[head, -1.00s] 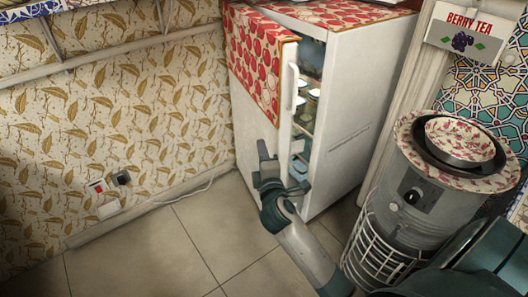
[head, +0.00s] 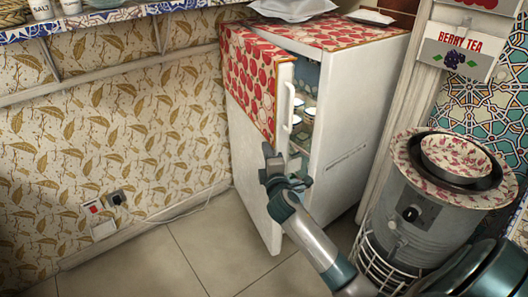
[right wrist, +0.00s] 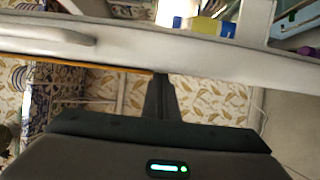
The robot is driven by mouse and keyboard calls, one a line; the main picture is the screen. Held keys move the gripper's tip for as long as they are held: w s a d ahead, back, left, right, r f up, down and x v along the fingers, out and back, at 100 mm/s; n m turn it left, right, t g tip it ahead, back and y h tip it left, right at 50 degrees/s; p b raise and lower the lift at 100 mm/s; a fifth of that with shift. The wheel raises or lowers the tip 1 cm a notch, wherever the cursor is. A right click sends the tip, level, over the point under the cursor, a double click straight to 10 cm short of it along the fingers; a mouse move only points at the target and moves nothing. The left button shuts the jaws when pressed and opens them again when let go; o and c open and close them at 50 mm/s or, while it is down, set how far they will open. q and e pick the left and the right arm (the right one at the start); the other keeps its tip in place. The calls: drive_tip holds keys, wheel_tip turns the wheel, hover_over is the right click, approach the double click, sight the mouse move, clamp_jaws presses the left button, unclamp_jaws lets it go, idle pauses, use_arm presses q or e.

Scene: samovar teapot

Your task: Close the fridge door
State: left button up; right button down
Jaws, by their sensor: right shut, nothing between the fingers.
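The white fridge (head: 345,125) stands in the middle of the head view, with a red floral top. Its door (head: 255,150), red-patterned above and white below, is ajar, and shelves with several small items show through the gap. A white handle (head: 289,108) runs down the door near its free edge. My right gripper (head: 267,160) is shut and empty, over the door below the handle. In the right wrist view its dark fingers (right wrist: 160,98) reach close to the white door edge (right wrist: 200,52); contact cannot be told. My left gripper is out of view.
A grey samovar (head: 400,215) with a patterned bowl on top stands right of the fridge. A wall socket (head: 117,198) with a cable is at the left. The tiled floor (head: 190,255) left of the fridge is clear.

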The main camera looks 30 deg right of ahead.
use_arm(q)
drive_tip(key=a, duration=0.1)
drive_tip(key=p, duration=0.1)
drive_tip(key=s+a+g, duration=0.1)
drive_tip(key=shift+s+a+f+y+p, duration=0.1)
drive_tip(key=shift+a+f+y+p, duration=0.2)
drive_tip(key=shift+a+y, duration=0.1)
use_arm(e)
drive_tip(key=s+d, duration=0.2)
drive_tip(key=d, duration=1.1)
drive_tip(key=shift+r, duration=0.4)
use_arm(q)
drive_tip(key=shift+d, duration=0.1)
use_arm(e)
drive_tip(key=shift+s+d, duration=0.1)
drive_tip(key=shift+s+f, duration=0.1)
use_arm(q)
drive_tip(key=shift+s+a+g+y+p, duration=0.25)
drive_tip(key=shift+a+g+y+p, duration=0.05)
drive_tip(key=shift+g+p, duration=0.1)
use_arm(e)
drive_tip(key=a+v, duration=0.1)
drive_tip(key=v, duration=1.6)
drive_tip(key=shift+a+f+y, duration=0.3)
